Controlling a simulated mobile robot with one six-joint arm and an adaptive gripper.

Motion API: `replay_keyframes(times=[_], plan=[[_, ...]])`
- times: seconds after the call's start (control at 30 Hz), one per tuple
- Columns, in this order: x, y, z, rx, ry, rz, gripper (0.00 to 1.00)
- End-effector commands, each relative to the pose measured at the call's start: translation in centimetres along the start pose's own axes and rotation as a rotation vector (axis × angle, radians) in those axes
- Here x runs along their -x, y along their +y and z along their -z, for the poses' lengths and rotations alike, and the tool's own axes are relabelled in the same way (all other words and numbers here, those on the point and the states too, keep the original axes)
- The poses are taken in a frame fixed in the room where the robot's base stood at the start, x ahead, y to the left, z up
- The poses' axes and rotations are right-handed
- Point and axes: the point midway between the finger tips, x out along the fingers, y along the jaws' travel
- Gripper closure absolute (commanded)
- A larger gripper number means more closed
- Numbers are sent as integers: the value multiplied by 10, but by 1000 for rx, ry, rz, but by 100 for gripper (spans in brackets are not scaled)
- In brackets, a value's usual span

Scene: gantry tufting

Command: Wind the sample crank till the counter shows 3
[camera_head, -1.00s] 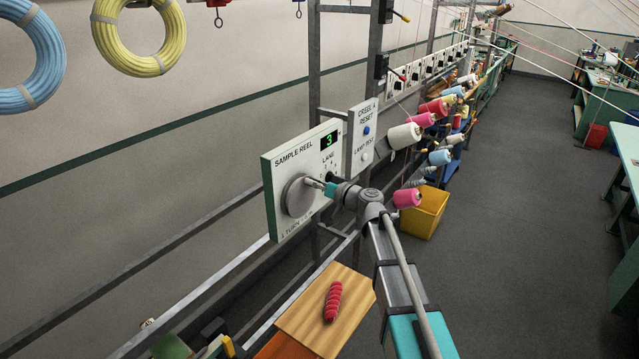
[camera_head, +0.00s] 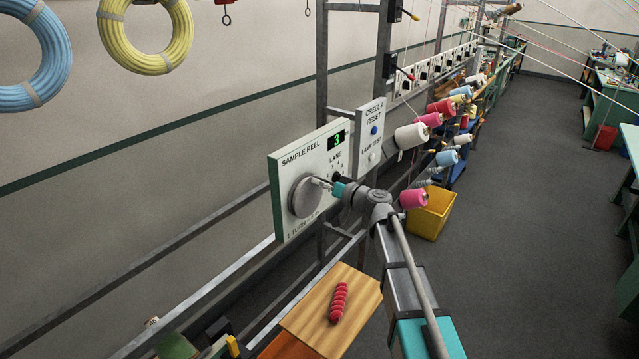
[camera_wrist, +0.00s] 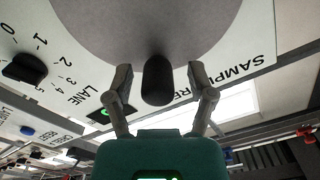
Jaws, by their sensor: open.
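The sample reel panel (camera_head: 285,165) is a white board on the metal frame. Its green counter (camera_head: 337,139) reads 3. The round grey crank disc (camera_head: 305,197) is on the panel's lower left; it also fills the top of the wrist view (camera_wrist: 110,25). The dark crank knob (camera_wrist: 157,80) sticks out from the disc. My gripper (camera_wrist: 157,82) is open, with one finger on each side of the knob and a visible gap to both. In the head view my gripper (camera_head: 322,184) is in front of the disc, and the knob is hard to make out there.
A lane selector knob (camera_wrist: 25,69) is beside the disc. A creel reset panel (camera_head: 370,135) stands right of the reel panel. Yarn cones and a yellow bin (camera_head: 432,212) are to the right. A wooden board (camera_head: 355,315) with a red yarn hank (camera_head: 339,302) is below. The floor at right is open.

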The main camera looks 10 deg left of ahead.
Motion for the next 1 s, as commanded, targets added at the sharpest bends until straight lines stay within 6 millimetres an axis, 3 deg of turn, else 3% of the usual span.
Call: replay_keyframes(times=[0.37, 1.0], plan=[[11, -1, 0, 0, 0, 0, 29], [102, 0, 0, 0, 0, -1, 29]])
